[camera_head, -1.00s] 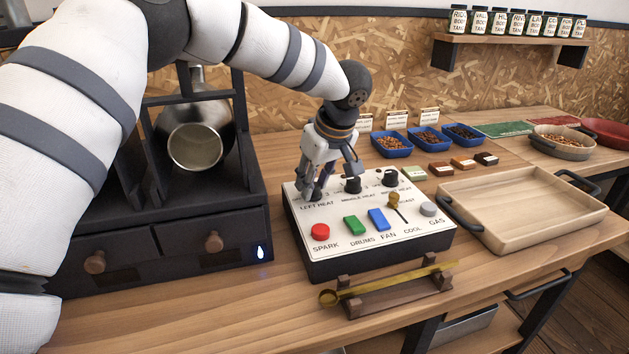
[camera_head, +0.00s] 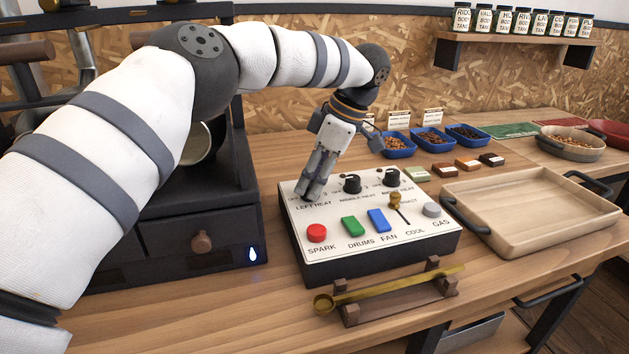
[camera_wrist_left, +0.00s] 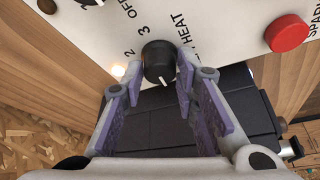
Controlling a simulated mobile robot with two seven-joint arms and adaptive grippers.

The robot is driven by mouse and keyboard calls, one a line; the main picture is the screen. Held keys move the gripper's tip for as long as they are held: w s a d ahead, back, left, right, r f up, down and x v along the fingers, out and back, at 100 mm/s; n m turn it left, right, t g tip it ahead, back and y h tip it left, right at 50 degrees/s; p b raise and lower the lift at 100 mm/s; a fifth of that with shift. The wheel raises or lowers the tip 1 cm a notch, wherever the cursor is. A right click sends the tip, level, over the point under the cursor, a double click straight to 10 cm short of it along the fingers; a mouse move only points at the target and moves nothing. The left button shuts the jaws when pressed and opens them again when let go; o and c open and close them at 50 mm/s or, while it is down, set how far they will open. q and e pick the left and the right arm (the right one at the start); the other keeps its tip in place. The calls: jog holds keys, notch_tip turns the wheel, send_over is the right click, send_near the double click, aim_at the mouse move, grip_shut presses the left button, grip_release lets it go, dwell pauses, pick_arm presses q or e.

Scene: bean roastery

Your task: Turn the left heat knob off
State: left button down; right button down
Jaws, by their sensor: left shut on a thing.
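The control box (camera_head: 293,213) has a white top with the labelled left heat knob at its upper left corner. My left gripper (camera_head: 314,190) is down at that knob, and its fingers hide it in the head view. In the left wrist view the black left heat knob (camera_wrist_left: 158,60) sits between the tips of the gripper (camera_wrist_left: 158,72), which is shut on it. A white mark on the knob's rim points toward the bottom of that view, away from the printed OFF. My right gripper is not in view.
The middle heat knob (camera_head: 352,184) and another black knob (camera_head: 391,177) stand close to the right. A red spark button (camera_head: 317,233), green drums switch (camera_head: 350,226) and blue fan switch (camera_head: 378,220) lie in front. The dark roaster (camera_head: 160,203) stands left.

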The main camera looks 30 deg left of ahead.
aim_at(327, 198)
pick_arm(q)
jog(key=shift+n, duration=0.5)
jog(key=c, duration=1.3)
grip_release()
jog(key=v, duration=0.6)
jog(key=shift+w+d, duration=0.1)
jog(key=shift+w, duration=0.1)
jog(key=shift+d+r, duration=0.15)
jog(key=shift+r, duration=0.5)
jog(key=shift+f, duration=0.1)
